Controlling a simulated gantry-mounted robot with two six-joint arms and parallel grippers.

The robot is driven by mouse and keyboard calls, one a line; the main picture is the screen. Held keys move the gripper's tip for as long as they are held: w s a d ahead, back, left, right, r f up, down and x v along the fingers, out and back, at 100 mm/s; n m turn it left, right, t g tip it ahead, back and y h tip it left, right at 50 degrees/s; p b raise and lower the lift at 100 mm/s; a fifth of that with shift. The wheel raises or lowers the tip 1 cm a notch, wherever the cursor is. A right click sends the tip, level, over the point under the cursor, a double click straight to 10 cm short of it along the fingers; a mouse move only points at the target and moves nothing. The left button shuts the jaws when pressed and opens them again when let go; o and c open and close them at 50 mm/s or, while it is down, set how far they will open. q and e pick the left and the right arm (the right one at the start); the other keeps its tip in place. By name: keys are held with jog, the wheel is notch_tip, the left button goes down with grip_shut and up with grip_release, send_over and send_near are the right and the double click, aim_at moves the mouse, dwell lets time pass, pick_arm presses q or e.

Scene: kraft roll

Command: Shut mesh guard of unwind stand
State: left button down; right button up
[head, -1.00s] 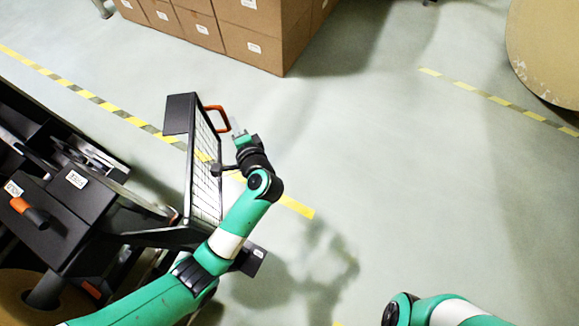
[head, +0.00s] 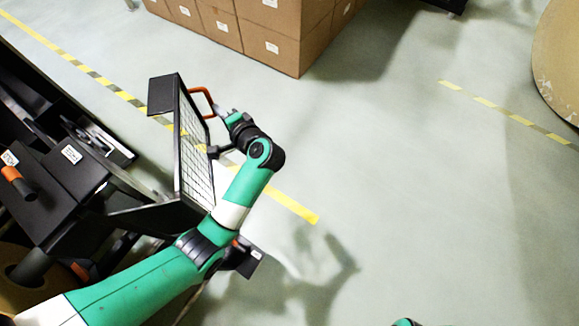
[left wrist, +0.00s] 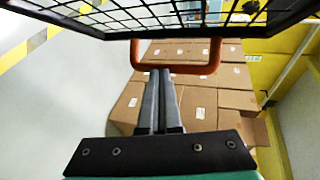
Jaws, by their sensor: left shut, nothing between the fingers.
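The mesh guard (head: 197,155) is a black-framed panel with a light grid, standing raised at the right side of the dark unwind stand (head: 75,190). Its orange handle (head: 207,98) sticks out at the far end. My left gripper (head: 228,115) is shut and empty beside the handle, on the outer side of the guard. In the left wrist view, the shut fingers (left wrist: 160,75) reach to the middle of the orange handle (left wrist: 195,69), under the guard's mesh (left wrist: 150,14). I cannot tell whether they touch it. My right gripper is out of view.
Cardboard boxes (head: 262,40) are stacked on the floor at the top. A large kraft roll (head: 560,60) stands at the top right. A yellow and black floor stripe (head: 110,85) passes behind the guard. The floor (head: 400,200) on the right is clear.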

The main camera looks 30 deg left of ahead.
pick_arm(q)
jog(key=d+m+h+p, duration=0.1)
jog(key=d+m+p, duration=0.2)
jog(key=d+m, duration=0.85)
notch_tip(320, 180, up, 10)
jog(key=s+m+g+h+p, duration=0.25)
jog(key=m+h+p, duration=0.2)
jog(key=p, duration=1.85)
jog(key=w+a+f+b, duration=0.2)
jog(key=a+f+b, duration=0.3)
jog(key=a, duration=0.6)
jog(key=shift+w+a+f+m+y, duration=0.35)
jog(key=shift+f+y, duration=0.1)
jog(key=shift+f, duration=0.6)
